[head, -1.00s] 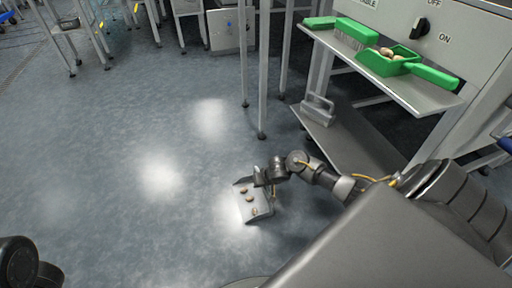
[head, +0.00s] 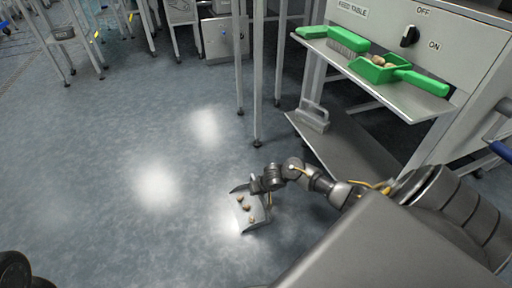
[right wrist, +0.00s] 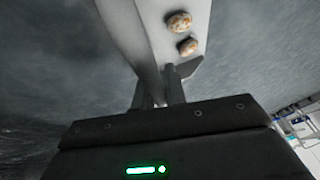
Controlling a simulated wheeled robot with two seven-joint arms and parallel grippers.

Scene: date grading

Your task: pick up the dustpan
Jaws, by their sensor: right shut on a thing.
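A green dustpan (head: 372,70) with a green handle and several brown dates in it sits on the upper shelf of the grey machine. A green brush (head: 348,42) lies next to it. My right gripper (head: 258,184) is shut on the edge of a grey pan (head: 261,208), apart from the green dustpan. Several dates lie in the grey pan. The right wrist view shows the fingers (right wrist: 160,88) on the grey pan (right wrist: 150,35), with two dates in sight. I cannot tell the pan's height above the floor. My left gripper is out of view.
The upper shelf (head: 410,104) juts out from the machine (head: 455,45). A grey handled object (head: 312,117) rests on the lower shelf (head: 345,150). Thin metal legs (head: 257,100) stand at its left. The floor (head: 110,170) at left is clear.

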